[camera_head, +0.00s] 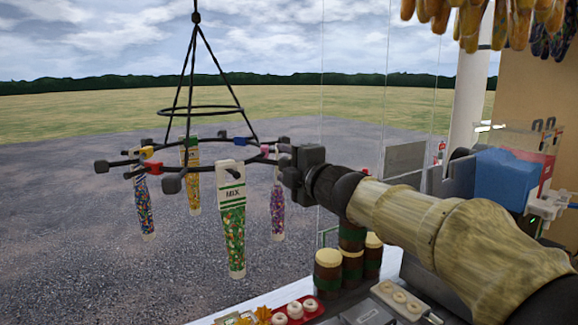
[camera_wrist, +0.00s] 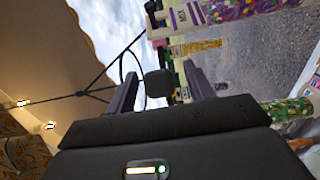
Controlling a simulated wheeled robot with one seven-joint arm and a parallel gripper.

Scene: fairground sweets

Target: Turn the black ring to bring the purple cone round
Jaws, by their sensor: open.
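The black ring (camera_head: 215,142) hangs level from black rods, with black knobs around its rim and several sweet-filled cones clipped to it. The purple cone (camera_head: 277,208) hangs on the ring's right side, just left of my gripper (camera_head: 287,163). In the wrist view the purple cone (camera_wrist: 243,8) is at the top right, partly cut off. My gripper (camera_wrist: 161,75) is open there, with a black knob (camera_wrist: 158,84) of the ring showing between its two fingers. I cannot tell whether they touch it. A green cone (camera_head: 234,235) labelled MIX hangs at the front, nearest the camera.
A yellow cone (camera_head: 192,185) hangs behind, and a blue cone (camera_head: 144,208) hangs left. Brown jars (camera_head: 328,272) and a counter with treats stand below my arm. Clear panes stand behind the arm. Open gravel (camera_head: 60,220) lies left.

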